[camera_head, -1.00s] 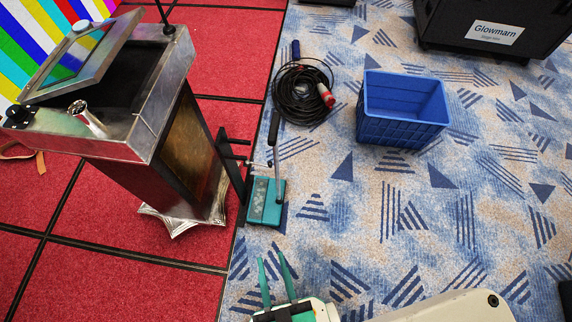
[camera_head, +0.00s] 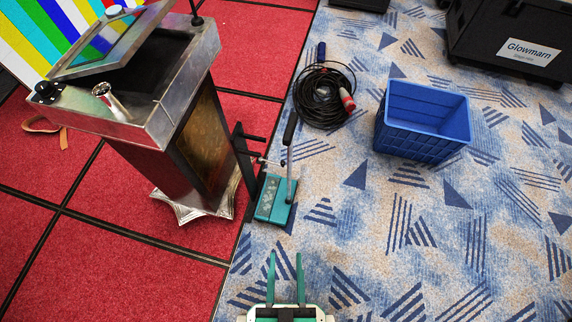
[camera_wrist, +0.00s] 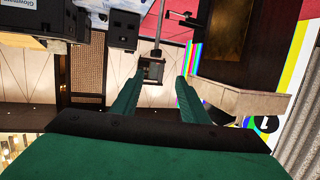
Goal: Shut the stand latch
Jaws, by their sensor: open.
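A teal-topped block with an upright grey lever, which looks like the stand latch (camera_head: 272,200), sits on the carpet beside the lectern. Its lever (camera_head: 291,165) stands up and ends in a long black grip (camera_head: 290,128). A thin rod and dark bracket (camera_head: 246,150) lie between it and the lectern. My gripper (camera_head: 286,256) is below the block in the head view, fingers parallel, apart and empty. In the wrist view my gripper (camera_wrist: 164,76) also shows open; a grey pole with a small dark box is beyond the fingertips, and I cannot tell what it is.
The metal lectern (camera_head: 150,110) stands on red flooring at left, with a tilted screen on top. A coiled black cable (camera_head: 322,95), a blue crate (camera_head: 422,145) and a black case labelled Glowmarn (camera_head: 515,45) lie beyond. The patterned carpet at right front is clear.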

